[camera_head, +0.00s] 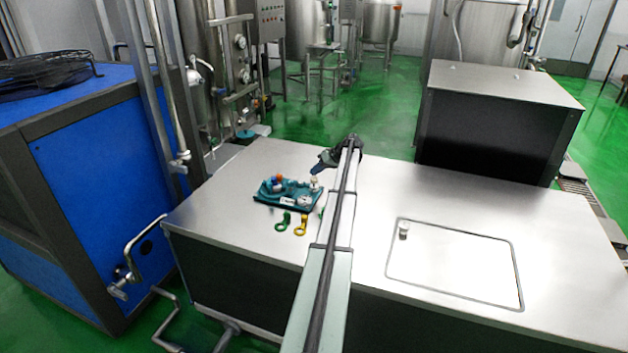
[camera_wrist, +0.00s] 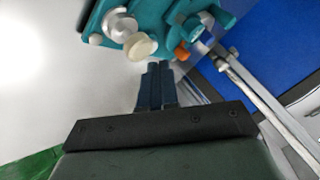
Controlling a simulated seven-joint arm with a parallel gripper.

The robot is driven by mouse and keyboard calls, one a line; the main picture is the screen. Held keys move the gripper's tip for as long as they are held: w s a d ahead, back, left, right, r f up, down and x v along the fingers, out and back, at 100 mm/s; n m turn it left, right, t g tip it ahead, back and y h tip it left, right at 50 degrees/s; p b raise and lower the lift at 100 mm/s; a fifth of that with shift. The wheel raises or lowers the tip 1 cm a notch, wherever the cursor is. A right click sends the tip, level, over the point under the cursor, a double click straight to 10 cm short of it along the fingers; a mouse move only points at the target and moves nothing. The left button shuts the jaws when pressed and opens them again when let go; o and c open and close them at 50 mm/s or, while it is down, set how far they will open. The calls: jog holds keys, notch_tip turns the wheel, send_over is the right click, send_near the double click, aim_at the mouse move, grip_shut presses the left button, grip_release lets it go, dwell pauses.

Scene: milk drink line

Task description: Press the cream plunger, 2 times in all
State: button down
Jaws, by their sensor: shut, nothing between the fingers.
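The cream plunger (camera_head: 314,182) has a pale round top and stands at the right end of a teal unit (camera_head: 268,197) on the steel table. In the wrist view the cream plunger (camera_wrist: 141,47) shows as a cream disc just beyond my fingertips, a little to their left. My gripper (camera_head: 315,173) is near the plunger in the head view. In the wrist view my gripper (camera_wrist: 160,66) has its two dark fingers together, with nothing between them. I cannot tell whether the fingertips touch the plunger.
Beside the plunger are a silver knob (camera_wrist: 120,26) and an orange knob (camera_wrist: 181,54). A green ring tag (camera_head: 283,222) and a yellow ring tag (camera_head: 301,225) lie in front of the unit.

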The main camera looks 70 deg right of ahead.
aim_at(316, 179)
jog(key=shift+r, duration=2.5)
dwell(1.0)
notch_tip(316, 179, up, 4)
jog(key=shift+f, duration=0.1)
jog(key=shift+f, duration=0.1)
dwell(0.3)
jog(key=shift+f, duration=4.3)
jog(key=shift+f, duration=0.2)
jog(key=shift+f, duration=0.2)
